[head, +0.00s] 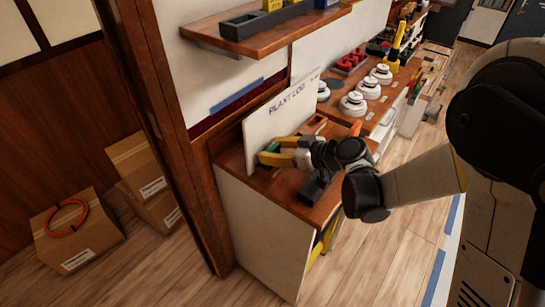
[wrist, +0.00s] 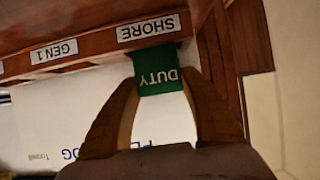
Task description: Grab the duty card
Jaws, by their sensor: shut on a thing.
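The green duty card (wrist: 158,80) shows in the wrist view with its white word DUTY upside down. My gripper (wrist: 160,88) is shut on it, one finger at each side. The card's far end meets the wooden edge by the SHORE label (wrist: 149,27); I cannot tell whether it is still seated there. In the head view a bit of the green card (head: 272,147) shows between the yellow fingers of my gripper (head: 267,152), in front of the white PLANT LOG board (head: 270,121).
A GEN 1 label (wrist: 54,50) is beside the SHORE label. Round white fittings (head: 353,103) stand along the wooden counter. A wooden shelf (head: 225,42) hangs above. Cardboard boxes (head: 75,238) stand on the floor at left, past a wooden post (head: 160,110).

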